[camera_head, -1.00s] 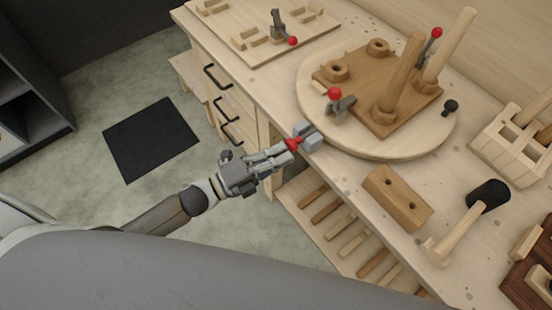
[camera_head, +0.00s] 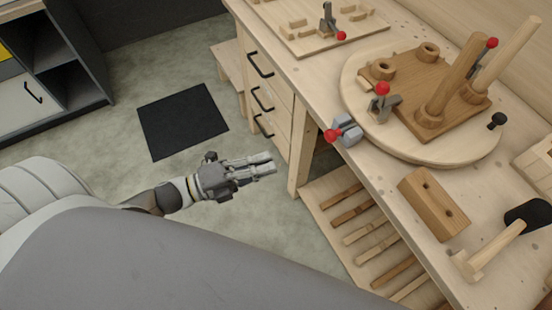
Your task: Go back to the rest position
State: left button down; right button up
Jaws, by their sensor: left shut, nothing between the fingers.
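My left gripper (camera_head: 272,163) is shut and empty. It hangs over the floor, left of the workbench (camera_head: 395,188) and apart from it. Its arm comes in from the lower left. A grey clamp with a red knob (camera_head: 346,131) sits at the bench's near edge, to the right of the gripper and clear of it. My right gripper is not in view.
A round board (camera_head: 440,156) on the bench bears a wooden chair form with upright legs and a red-knobbed clamp (camera_head: 382,105). A drilled wooden block (camera_head: 433,204) and a mallet (camera_head: 490,247) lie nearby. A black mat (camera_head: 183,118) lies on open floor.

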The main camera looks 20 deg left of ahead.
pick_arm(q)
jog(key=shift+s+a, duration=0.15)
jog(key=shift+s, duration=0.05)
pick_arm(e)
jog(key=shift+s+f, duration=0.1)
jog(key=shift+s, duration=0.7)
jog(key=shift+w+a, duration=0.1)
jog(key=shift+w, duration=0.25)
pick_arm(q)
jog(key=w+a+f+n+y, duration=0.1)
jog(key=a+f+n+y, duration=0.45)
jog(key=f, duration=0.65)
jog(key=a+f+n+y, duration=0.4)
jog(key=a+f+n, duration=0.25)
jog(key=f, duration=0.55)
jog(key=s+f+n+g+y, duration=0.45)
jog(key=s+f+n, duration=0.4)
jog(key=f, duration=0.75)
jog(key=s+d+f+n+g, duration=0.2)
jog(key=s+f, duration=0.3)
jog(key=s, duration=0.5)
jog(key=s+d+f+n+g, duration=0.2)
jog(key=s+d+f+g, duration=0.2)
jog(key=s, duration=0.6)
jog(key=shift+s+f+g, duration=0.25)
jog(key=shift+f+g, duration=0.4)
jog(key=shift+g, duration=0.1)
